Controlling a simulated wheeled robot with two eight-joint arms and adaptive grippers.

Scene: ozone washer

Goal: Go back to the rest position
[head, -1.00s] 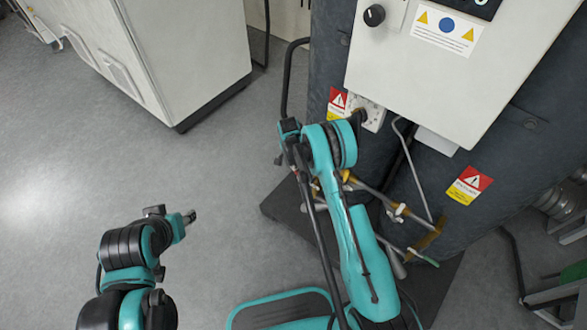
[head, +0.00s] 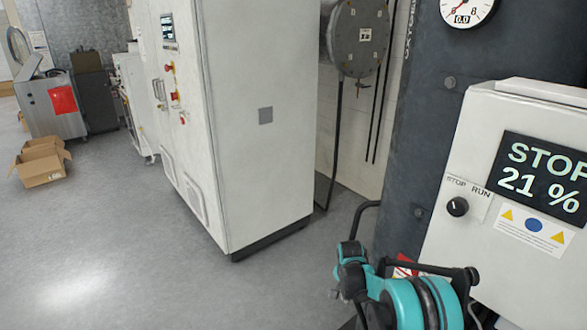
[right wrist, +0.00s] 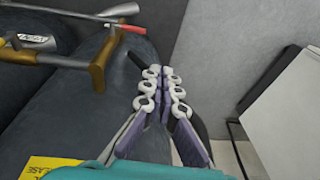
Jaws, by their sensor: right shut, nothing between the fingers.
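My right gripper (right wrist: 166,76) shows in the right wrist view with its two fingers together and nothing between them. It is beside a dark grey rounded surface (right wrist: 80,105) and in front of a grey wall (right wrist: 215,65). In the head view, part of my right arm (head: 405,300) shows at the bottom right, low in front of the control box (head: 468,140). My left gripper and left arm are outside both current views.
The control box has a black knob (head: 457,207) and a display (head: 545,180) reading "STOP" and "21 %". A brass pipe fitting (right wrist: 97,70) is left of my right gripper. A tall white cabinet (head: 262,170) stands mid-view. Grey floor (head: 110,240) lies open at left.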

